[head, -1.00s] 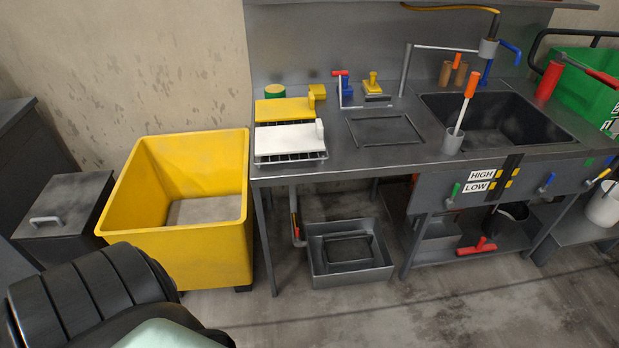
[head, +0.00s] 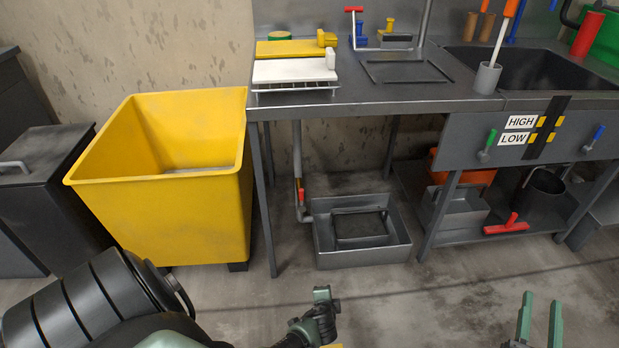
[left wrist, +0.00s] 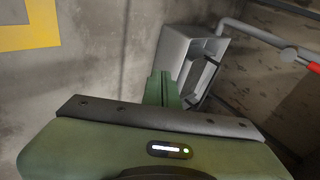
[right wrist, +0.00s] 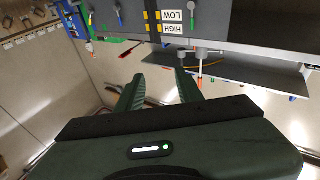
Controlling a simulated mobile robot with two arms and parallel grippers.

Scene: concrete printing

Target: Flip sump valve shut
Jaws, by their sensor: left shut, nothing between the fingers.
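The sump valve shows as a small red handle (head: 301,195) on the grey vertical pipe (head: 296,150) under the bench. The handle looks roughly in line with the pipe. It also shows at the right edge of the left wrist view (left wrist: 314,67). The pipe's bent lower end meets a grey sump tray (head: 403,250) on the floor. My left gripper (head: 322,294) is shut and empty, in front of the tray and apart from the valve. Its closed fingers show in the left wrist view (left wrist: 163,86). My right gripper (head: 540,308) is open and empty at lower right.
A yellow bin (head: 160,215) stands left of the bench, close to the bench leg (head: 268,220). A lower shelf (head: 545,218) with a red T-handled tool (head: 507,226) is to the right. The floor before the tray is clear.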

